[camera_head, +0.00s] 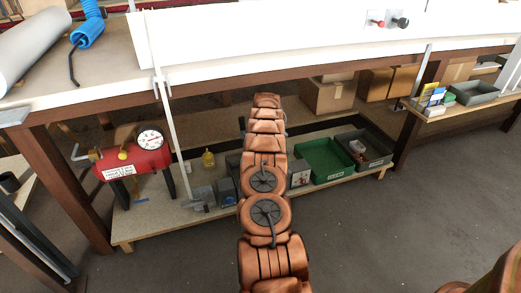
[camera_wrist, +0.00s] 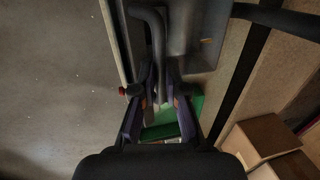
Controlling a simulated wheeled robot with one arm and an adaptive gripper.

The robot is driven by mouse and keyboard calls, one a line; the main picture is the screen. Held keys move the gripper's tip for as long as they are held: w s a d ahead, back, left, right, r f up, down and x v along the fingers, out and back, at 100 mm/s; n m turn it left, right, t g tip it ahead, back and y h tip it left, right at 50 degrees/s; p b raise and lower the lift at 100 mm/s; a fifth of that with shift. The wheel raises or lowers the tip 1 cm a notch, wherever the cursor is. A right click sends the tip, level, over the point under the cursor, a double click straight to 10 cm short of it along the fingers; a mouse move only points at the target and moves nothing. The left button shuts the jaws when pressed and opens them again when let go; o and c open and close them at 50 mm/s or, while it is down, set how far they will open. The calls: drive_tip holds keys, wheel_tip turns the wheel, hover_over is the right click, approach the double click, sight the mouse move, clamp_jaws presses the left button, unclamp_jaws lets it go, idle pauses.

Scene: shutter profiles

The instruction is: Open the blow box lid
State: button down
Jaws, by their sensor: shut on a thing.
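In the wrist view my gripper (camera_wrist: 161,88) has its two fingers closed in around a dark curved bar (camera_wrist: 158,35). The bar runs down from the top of the picture between the fingers. What the bar belongs to cannot be told. In the head view my copper-coloured arm reaches in under the workbench, and its fingers are hidden behind its links. No part can be surely named as the blow box lid. A long white panel (camera_head: 290,38) on the bench carries a red knob (camera_head: 377,23) and a black knob (camera_head: 400,22).
A red tank with a gauge (camera_head: 135,160) stands left on the lower shelf. A green bin (camera_head: 323,160) and a dark bin (camera_head: 372,140) stand right of my arm. Cardboard boxes (camera_head: 328,95) lie behind. The bench edge (camera_head: 215,78) is above my arm. Floor in front is clear.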

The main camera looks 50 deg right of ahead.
drive_tip(key=shift+w+a, duration=0.3)
drive_tip(key=shift+w, duration=0.15)
drive_tip(key=shift+w+d+r+p, duration=0.3)
drive_tip(key=shift+w+r+p, duration=0.5)
drive_tip(key=shift+p, duration=0.15)
drive_tip(key=shift+w+r, duration=0.15)
drive_tip(key=shift+r, duration=0.05)
drive_tip(key=c, duration=1.4)
unclamp_jaws()
drive_tip(key=shift+c, duration=0.2)
drive_tip(key=shift+o, duration=1.2)
drive_tip(key=shift+s+d, duration=0.2)
drive_tip(key=shift+d, duration=0.05)
drive_tip(key=shift+s+d, duration=0.2)
drive_tip(key=shift+s+f, duration=0.1)
drive_tip(key=shift+s, duration=0.05)
